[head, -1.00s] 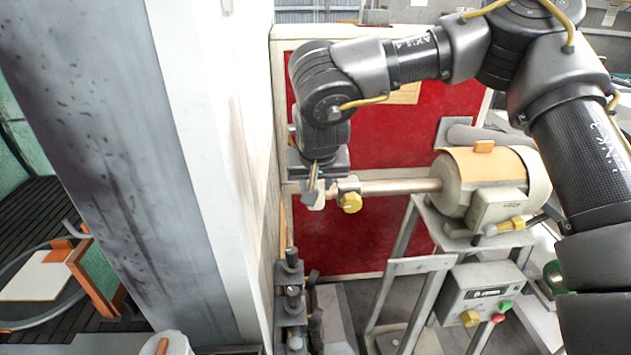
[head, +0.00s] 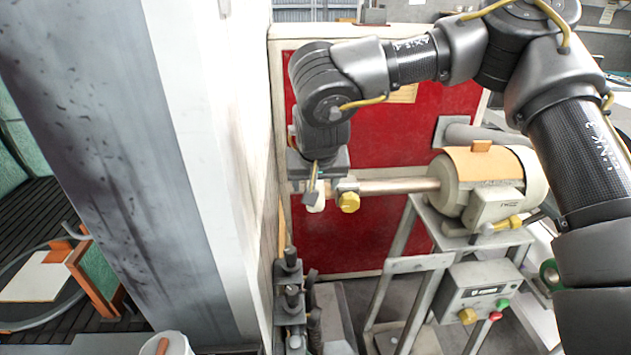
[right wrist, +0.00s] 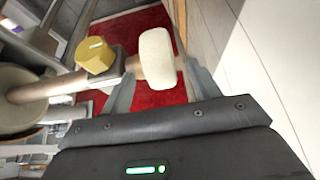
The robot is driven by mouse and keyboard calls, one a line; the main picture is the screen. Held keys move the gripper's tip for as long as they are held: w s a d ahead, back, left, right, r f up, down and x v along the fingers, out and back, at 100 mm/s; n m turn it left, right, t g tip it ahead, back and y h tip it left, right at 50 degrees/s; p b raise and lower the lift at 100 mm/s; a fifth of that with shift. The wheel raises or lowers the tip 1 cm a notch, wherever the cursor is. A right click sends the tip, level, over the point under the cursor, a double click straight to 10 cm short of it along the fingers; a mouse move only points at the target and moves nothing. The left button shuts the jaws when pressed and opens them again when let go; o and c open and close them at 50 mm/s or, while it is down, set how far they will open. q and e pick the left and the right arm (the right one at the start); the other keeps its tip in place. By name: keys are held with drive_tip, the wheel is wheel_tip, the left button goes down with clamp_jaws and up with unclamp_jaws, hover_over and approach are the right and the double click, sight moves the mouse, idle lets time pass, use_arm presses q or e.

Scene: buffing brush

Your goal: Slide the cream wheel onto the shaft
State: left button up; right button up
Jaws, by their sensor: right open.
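The cream wheel (head: 319,203) is at the left end of the shaft (head: 398,186), just left of the collar with the yellow knob (head: 349,202). In the right wrist view the wheel (right wrist: 157,58) meets the short shaft end beyond the collar; how far the shaft reaches into it is hidden. My right gripper (head: 313,187) points down at the wheel. Its jaws are open, with one finger on each side of the wheel in the wrist view. My left gripper is not in view.
The shaft comes from a cream and orange motor (head: 487,185) on a metal stand (head: 420,265). A control box (head: 478,292) hangs below. A white wall (head: 235,130) stands close left of the gripper; a red panel (head: 365,235) is behind the shaft.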

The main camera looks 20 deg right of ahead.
drive_tip(key=b+v, duration=0.2)
drive_tip(key=v, duration=0.9)
drive_tip(key=shift+d+f, duration=0.1)
